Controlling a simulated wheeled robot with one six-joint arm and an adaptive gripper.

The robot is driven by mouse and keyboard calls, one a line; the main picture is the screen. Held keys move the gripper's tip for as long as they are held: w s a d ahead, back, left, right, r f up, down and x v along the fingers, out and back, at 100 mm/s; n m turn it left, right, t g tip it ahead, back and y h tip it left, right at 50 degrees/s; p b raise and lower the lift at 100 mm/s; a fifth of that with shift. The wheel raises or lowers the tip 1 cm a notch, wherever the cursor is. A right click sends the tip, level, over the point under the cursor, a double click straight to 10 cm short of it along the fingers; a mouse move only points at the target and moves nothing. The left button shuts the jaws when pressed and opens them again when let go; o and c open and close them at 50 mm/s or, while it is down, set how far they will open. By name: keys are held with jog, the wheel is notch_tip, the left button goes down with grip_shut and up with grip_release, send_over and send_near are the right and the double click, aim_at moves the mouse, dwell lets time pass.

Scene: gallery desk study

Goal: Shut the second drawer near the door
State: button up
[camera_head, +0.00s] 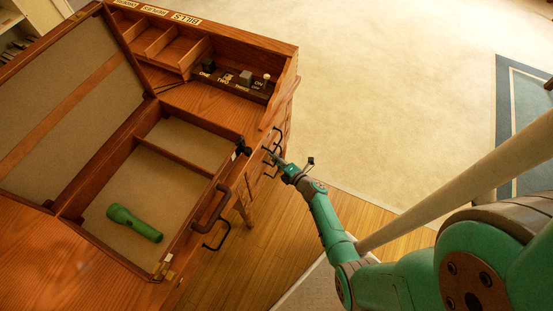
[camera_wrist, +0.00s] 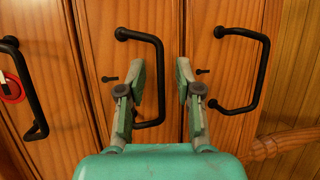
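The wooden desk (camera_head: 190,95) stands at the left in the head view, with a column of drawers on its right side. In the wrist view three drawer fronts stand side by side: left (camera_wrist: 60,85), middle (camera_wrist: 105,50) and right (camera_wrist: 225,60). Each has a black bar handle; the middle handle (camera_wrist: 161,75) shows between my fingers. The fronts look nearly flush; I cannot tell whether one stands out slightly. My gripper (camera_wrist: 163,68) is open and empty, close in front of the middle drawer. In the head view my gripper (camera_head: 282,163) is beside the drawer handles (camera_head: 268,157).
The desk's lid (camera_head: 70,100) is raised over a compartment with a green flashlight (camera_head: 134,222). A handle (camera_head: 218,237) juts from its front. A red ring (camera_wrist: 11,88) shows beside the left handle. Labelled pigeonholes (camera_head: 165,42) are at the back. Carpet (camera_head: 390,100) to the right is clear.

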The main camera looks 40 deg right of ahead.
jog(key=s+r, duration=0.2)
jog(key=s, duration=0.9)
jog(key=shift+s+a, duration=0.3)
jog(key=shift+s, duration=0.1)
jog(key=shift+r, duration=0.1)
